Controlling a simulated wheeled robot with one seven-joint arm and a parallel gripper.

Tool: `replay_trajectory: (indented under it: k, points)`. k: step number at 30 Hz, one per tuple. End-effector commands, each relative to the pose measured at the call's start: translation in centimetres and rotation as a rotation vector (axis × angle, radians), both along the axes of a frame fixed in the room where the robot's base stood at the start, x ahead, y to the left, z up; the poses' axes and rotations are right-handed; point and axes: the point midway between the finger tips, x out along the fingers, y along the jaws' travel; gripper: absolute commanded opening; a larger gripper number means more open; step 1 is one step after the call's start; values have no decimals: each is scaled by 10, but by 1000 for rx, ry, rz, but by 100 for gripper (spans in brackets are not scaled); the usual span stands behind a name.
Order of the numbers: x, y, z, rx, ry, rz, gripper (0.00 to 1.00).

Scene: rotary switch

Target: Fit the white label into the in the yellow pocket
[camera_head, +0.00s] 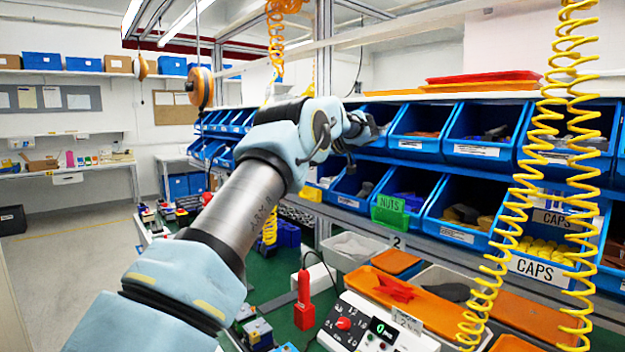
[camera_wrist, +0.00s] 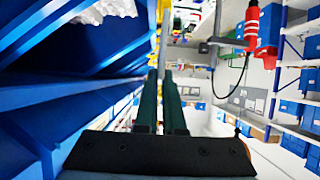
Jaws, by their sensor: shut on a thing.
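My gripper (camera_head: 351,165) is beside the blue bins on the rack, partly hidden by my own wrist. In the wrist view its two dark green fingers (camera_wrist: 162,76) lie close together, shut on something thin. A narrow pale strip stands beyond the fingertips. I take the held thing for the white label, seen edge-on, but cannot make out its face. A small yellow piece (camera_head: 311,193), perhaps the yellow pocket, shows at the lower rack beside my arm. Its opening is not clear.
Blue bins (camera_head: 490,130) fill the rack, with a green NUTS bin (camera_head: 392,206) below. Yellow coiled hoses (camera_head: 560,150) hang at right. A red tool (camera_head: 304,300) and a control box (camera_head: 365,325) stand on the green bench. In the wrist view, blue bin walls (camera_wrist: 60,95) are close at left.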

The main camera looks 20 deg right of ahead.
Motion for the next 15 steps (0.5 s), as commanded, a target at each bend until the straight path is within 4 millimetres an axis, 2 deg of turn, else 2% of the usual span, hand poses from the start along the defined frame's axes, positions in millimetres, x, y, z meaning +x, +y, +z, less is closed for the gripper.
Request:
replay_trajectory:
  k: [5, 12, 15]
  points:
    - [0, 0, -16, 2, 1, -1, 0]
    - [0, 0, -50, 1, 5, 0, 0]
    - [0, 0, -54, 0, 5, 0, 0]
